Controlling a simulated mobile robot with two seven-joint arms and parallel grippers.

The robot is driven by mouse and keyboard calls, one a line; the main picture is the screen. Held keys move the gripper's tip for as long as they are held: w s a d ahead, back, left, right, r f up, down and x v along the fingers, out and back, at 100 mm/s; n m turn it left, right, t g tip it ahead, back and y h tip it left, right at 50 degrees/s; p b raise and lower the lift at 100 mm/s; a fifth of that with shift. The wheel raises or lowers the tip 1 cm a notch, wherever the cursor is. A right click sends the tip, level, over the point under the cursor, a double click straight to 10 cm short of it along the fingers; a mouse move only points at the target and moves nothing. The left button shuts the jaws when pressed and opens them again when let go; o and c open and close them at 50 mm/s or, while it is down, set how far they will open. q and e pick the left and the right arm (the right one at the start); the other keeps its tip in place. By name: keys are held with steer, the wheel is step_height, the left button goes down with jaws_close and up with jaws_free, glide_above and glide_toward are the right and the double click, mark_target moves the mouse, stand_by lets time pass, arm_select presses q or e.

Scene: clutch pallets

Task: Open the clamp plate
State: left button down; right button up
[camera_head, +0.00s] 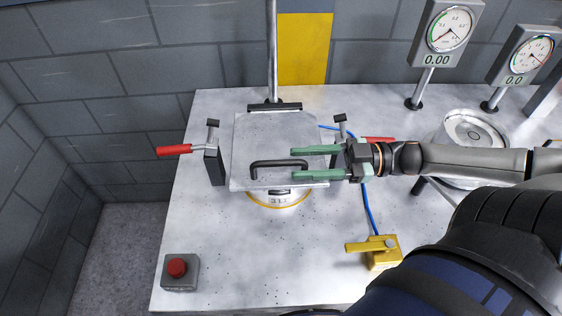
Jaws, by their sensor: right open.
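The clamp plate (265,132) is a square grey metal plate with a black bar handle (278,164) near its front edge. It lies roughly flat over a round white part with a yellow rim (278,199), mostly hidden under it. A black hinge bar (274,107) is at its back edge. My right gripper (293,163) comes in from the right with green fingers, open. Its fingers are on either side of the handle's right end in this view; whether they touch it, I cannot tell. My left gripper is not in view.
Red-handled toggle clamps stand left (212,160) and right (341,128) of the plate. A yellow lever valve (379,251) with a blue hose and a red button box (179,270) are in front. Two gauges (447,30) (526,55) and a round metal part (468,133) are right.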

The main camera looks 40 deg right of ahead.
mark_target(260, 165)
steer(key=b+x, duration=0.2)
steer(key=x, duration=0.2)
steer(key=shift+f, duration=0.1)
steer(key=shift+w+a, duration=0.2)
steer(key=shift+a, duration=0.15)
jaws_close()
stand_by(1.2)
